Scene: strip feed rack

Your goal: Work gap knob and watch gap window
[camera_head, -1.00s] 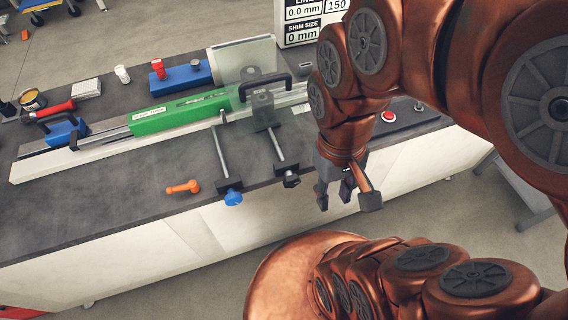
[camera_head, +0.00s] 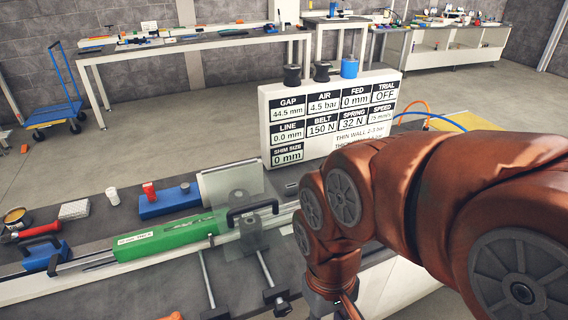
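The white display panel (camera_head: 330,165) stands at the back of the bench. Its GAP window (camera_head: 290,107) reads 44.5 mm. In front of the green strip guide (camera_head: 165,238), two rods run toward the front edge. The right rod ends in a black knob (camera_head: 281,307) at the bottom of the view. I cannot tell which is the gap knob. My gripper (camera_head: 332,308) hangs to the right of the black knob, apart from it. Its fingertips are cut off by the bottom edge.
Two black knobs and a blue one (camera_head: 349,68) stand atop the panel. A black handle (camera_head: 252,212) and clear plate (camera_head: 232,185) rise from the rail. A blue block (camera_head: 170,202) lies behind the guide. Other panel windows read LINE 0.0 mm, FED 0 mm, TRIAL OFF.

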